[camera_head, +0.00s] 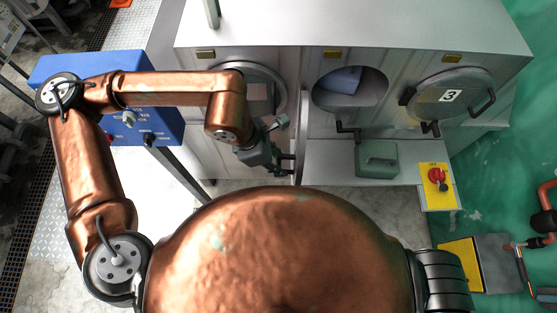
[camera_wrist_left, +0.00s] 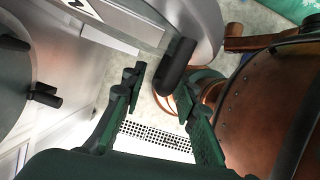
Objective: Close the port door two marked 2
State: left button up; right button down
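Port door two (camera_head: 303,100) stands swung out and shows nearly edge-on in the head view, left of the round open middle port (camera_head: 350,88). In the left wrist view, the grey door (camera_wrist_left: 195,22) fills the top, with a black bar handle (camera_wrist_left: 175,66). My left gripper (camera_head: 287,162) is beside the lower part of the door, on its left side. In the left wrist view, its two fingers (camera_wrist_left: 161,88) are apart, with the handle at or between the tips. I cannot tell whether they touch it. My right gripper is not visible.
A closed round door marked 3 (camera_head: 452,94) is on the right. A green box (camera_head: 377,160) sits on the ledge below the middle port. A red switch on a yellow plate (camera_head: 437,180) is at the ledge's right end. A blue box (camera_head: 165,125) stands left, under my arm.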

pick_arm(q)
grip_shut()
dwell(0.6)
